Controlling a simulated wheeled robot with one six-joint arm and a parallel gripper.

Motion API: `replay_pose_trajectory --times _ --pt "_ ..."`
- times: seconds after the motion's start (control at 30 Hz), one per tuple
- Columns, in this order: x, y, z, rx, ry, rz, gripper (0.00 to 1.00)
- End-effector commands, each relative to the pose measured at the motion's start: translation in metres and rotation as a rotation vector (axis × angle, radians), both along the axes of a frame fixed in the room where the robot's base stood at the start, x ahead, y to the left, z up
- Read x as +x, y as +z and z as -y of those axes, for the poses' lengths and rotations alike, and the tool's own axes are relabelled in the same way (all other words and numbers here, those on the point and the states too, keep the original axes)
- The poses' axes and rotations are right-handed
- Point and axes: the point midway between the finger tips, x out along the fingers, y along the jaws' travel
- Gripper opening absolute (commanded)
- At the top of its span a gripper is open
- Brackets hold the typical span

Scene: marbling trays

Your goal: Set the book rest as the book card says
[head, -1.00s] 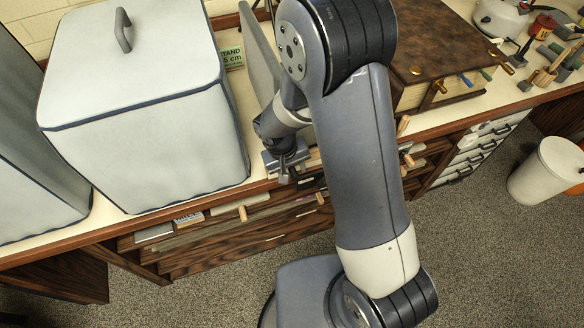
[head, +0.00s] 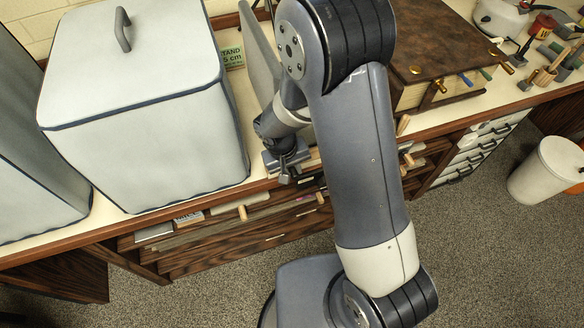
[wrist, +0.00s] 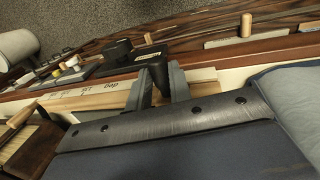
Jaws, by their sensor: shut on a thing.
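My gripper (wrist: 158,84) is shut on a black knob (wrist: 156,68) in the wrist view, one grey finger on each side. The knob stands at a pale wooden scale (wrist: 92,101) with several marks and the word "gap". A large dark panel with a riveted grey strip (wrist: 160,126) lies beside the scale; it seems part of the book rest. In the head view my gripper (head: 286,166) is at the counter's front edge, below a leaning grey panel (head: 259,55). The green book card (head: 233,57) reads "STAND" and "5 cm"; part of its text is hidden. My arm hides part of the rest.
A large covered box (head: 145,110) stands close on the left. A thick brown book (head: 445,50) with brass clasps lies at right. A white bin (head: 545,170) stands on the floor.

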Motion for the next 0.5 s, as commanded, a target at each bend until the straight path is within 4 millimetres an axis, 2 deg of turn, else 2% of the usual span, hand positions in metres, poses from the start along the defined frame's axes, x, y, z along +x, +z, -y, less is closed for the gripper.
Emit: replay_pose_trajectory --times 0.27,0.37,0.5 --pt "0.002 0.0 0.004 0.0 -0.002 0.001 0.0" --pt "0.004 -0.001 0.014 0.0 -0.004 0.002 0.0" --pt "0.012 -0.001 0.04 0.0 -0.008 0.004 0.0"
